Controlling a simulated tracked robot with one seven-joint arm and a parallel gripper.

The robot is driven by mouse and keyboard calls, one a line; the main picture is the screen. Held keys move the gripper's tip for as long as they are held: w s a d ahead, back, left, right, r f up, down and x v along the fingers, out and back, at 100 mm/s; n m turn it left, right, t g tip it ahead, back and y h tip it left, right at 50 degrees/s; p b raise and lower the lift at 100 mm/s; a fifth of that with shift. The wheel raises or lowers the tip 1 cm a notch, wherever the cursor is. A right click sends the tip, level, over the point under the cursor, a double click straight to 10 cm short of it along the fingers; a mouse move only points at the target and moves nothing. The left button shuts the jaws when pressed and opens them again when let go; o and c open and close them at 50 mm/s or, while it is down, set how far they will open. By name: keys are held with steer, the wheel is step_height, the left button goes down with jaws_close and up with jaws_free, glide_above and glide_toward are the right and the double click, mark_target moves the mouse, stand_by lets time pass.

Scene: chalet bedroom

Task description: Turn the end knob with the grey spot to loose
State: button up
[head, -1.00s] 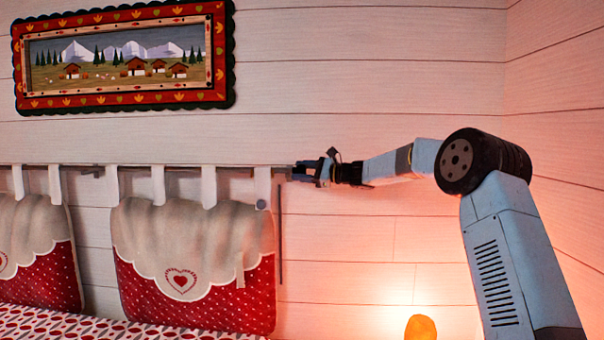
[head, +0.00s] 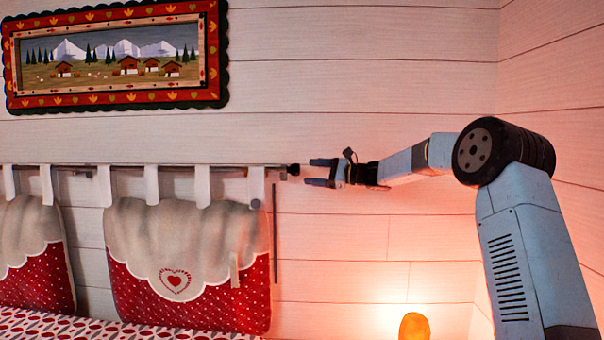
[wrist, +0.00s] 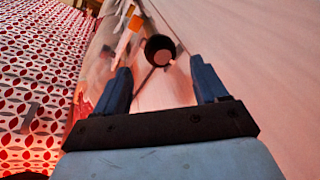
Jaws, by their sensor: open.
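The dark end knob (head: 293,169) sits at the right end of a thin rod (head: 225,165) fixed along the wall. In the wrist view the knob (wrist: 160,49) is a round black disc seen end-on, ahead of and between the fingertips. I cannot make out a grey spot on it. My gripper (head: 320,172) is open and empty, just right of the knob and apart from it, pointing left along the rod. Its two blue fingers (wrist: 160,82) also show in the wrist view, with nothing between them.
Red and cream cushions (head: 187,260) hang by white loops from the rod. A thin dark stick (head: 275,235) hangs beside the right cushion. A framed picture (head: 115,55) is above. A patterned bed cover (wrist: 38,75) lies below and an orange lamp (head: 414,326) glows lower right.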

steer(key=v, duration=0.7)
steer(key=s+a+f+n+g+h, duration=0.2)
steer(key=s+n+h, duration=0.5)
steer(key=s, duration=1.4)
steer(key=s+d+f+n+t+h, duration=0.1)
steer(key=s+d+f+h, duration=0.2)
steer(key=s+d, duration=0.3)
steer(key=s+d+f+n+t+h, duration=0.1)
steer(key=s+d, duration=0.6)
steer(key=s, duration=0.8)
steer(key=s+d+f+n+h, duration=0.3)
steer(key=s+d+f+h, duration=0.3)
steer(key=s, duration=0.5)
steer(key=shift+s+d+t+h, duration=0.2)
steer(key=shift+d+t+h, duration=0.1)
steer(key=shift+d+t, duration=0.15)
